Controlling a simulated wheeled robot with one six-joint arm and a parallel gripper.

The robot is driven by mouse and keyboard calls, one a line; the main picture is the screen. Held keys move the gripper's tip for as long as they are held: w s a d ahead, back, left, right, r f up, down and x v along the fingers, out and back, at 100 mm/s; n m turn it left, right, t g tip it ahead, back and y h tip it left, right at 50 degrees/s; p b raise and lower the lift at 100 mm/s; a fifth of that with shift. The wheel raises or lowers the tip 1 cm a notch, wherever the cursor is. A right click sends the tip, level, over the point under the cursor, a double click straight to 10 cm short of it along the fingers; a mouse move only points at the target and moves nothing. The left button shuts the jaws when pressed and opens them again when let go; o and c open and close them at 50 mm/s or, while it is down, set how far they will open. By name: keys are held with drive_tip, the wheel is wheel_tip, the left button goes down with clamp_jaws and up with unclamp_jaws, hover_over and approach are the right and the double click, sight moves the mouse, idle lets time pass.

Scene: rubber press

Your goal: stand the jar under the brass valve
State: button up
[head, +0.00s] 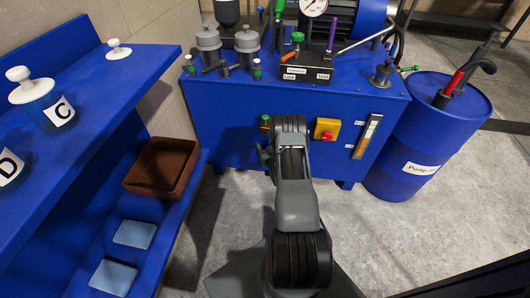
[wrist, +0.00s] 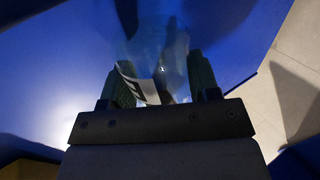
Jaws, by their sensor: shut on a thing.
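In the wrist view a clear bluish jar (wrist: 165,45) with a white label (wrist: 145,88) is between the fingers of my gripper (wrist: 161,78), which is shut on it. The letter on the label is not readable. In the head view my gripper (head: 266,158) is in front of the blue cabinet, mostly behind my arm, and the held jar cannot be made out. A small brass valve (head: 266,126) with a green top sticks out of the cabinet front, just above my gripper. Whether the jar is directly under it cannot be told.
The blue cabinet (head: 225,125) carries a press, gauge and levers. At left, a blue shelf holds jar C (head: 48,100) and jar D (head: 10,170); a brown tray (head: 135,178) sits lower. A blue drum (head: 425,135) stands at right. The floor (head: 385,235) at right is clear.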

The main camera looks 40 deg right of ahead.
drive_tip(key=shift+w+f+b, duration=0.1)
drive_tip(key=shift+f+b, duration=0.55)
drive_tip(key=shift+f, duration=1)
drive_tip(key=shift+f, duration=0.1)
drive_tip(key=shift+f, duration=0.1)
drive_tip(key=o, duration=1)
drive_tip(key=shift+r, duration=0.25)
drive_tip(key=p+v, duration=0.2)
drive_tip(key=v, duration=1)
drive_tip(key=shift+p, duration=0.4)
